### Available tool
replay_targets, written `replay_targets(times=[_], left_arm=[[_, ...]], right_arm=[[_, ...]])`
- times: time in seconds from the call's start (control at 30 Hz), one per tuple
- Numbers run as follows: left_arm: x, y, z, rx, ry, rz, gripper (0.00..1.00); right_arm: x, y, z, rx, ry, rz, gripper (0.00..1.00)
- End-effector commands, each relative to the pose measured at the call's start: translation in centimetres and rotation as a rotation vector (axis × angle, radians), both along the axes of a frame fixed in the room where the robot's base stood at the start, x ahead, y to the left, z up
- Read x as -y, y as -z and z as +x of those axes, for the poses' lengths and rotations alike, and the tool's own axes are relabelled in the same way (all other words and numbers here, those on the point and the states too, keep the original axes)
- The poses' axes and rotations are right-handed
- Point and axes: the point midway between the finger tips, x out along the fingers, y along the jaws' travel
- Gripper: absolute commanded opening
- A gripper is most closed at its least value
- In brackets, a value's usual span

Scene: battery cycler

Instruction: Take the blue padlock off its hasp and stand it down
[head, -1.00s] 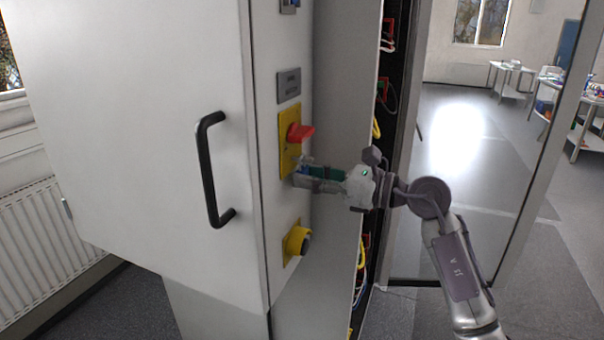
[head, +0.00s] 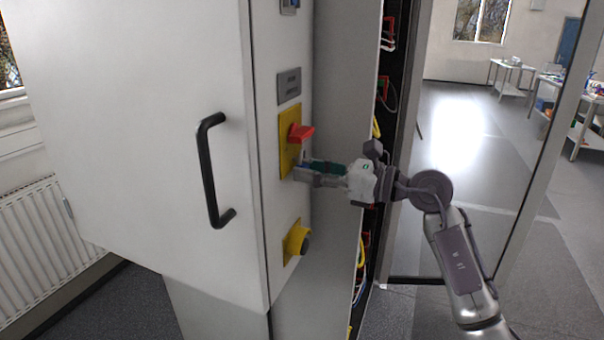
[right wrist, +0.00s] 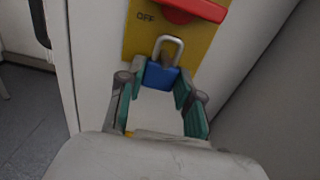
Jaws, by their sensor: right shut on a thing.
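The blue padlock (right wrist: 161,76) shows in the right wrist view between the fingers of my right gripper (right wrist: 158,84), its silver shackle pointing up. The shackle lies in front of the yellow switch plate (right wrist: 200,42), below the red switch handle (right wrist: 193,9) and the "OFF" mark. Whether the shackle still passes through the hasp I cannot tell. In the head view my right gripper (head: 303,172) is shut at the lower end of the yellow plate (head: 286,152), and its fingers hide the padlock. My left gripper is not in view.
A yellow and black knob (head: 297,241) sits lower on the cabinet face. A black door handle (head: 207,170) sticks out on the left. The open rack with cables (head: 362,250) is right of the panel. Tables (head: 510,68) stand far back.

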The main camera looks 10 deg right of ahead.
Motion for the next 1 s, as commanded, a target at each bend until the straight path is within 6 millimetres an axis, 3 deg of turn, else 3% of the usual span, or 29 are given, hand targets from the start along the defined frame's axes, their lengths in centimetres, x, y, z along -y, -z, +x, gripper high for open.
replay_targets(times=[1.0], left_arm=[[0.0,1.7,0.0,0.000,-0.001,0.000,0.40]], right_arm=[[3.4,0.1,-2.3,0.001,0.001,-0.001,0.10]])
